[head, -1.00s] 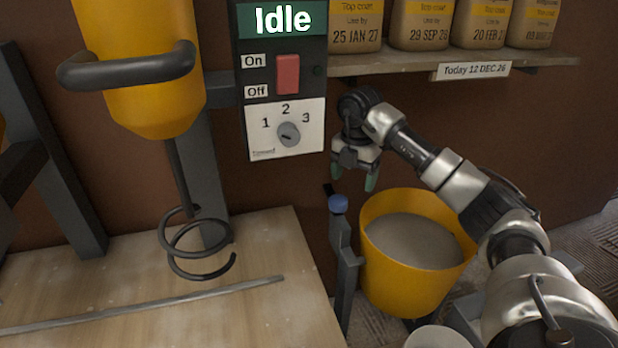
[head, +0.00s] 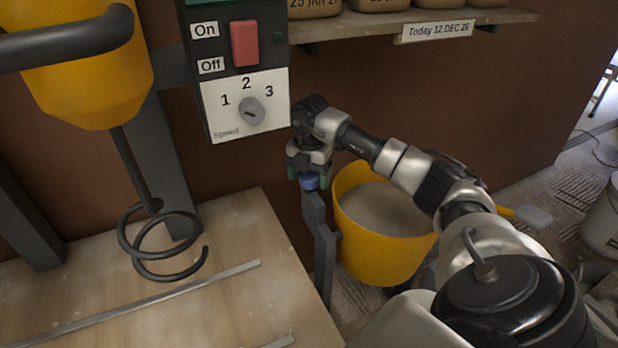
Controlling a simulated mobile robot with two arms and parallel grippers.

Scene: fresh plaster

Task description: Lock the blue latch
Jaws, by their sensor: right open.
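The blue latch (head: 309,182) is a small blue knob on top of a dark grey upright post (head: 322,240), beside the yellow bucket (head: 380,250). My right gripper (head: 308,177) points down directly over the latch, with its green-tipped fingers open on either side of the knob. I cannot tell whether the fingers touch it. The bucket holds grey-beige material and stands just right of the post. My left gripper is not in view.
A mixer with a spiral whisk (head: 160,240) hangs over the wooden board (head: 215,300) at left. A control box (head: 235,100) with a red switch and speed dial is on the wall above. A shelf (head: 345,24) with several containers is behind my right arm.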

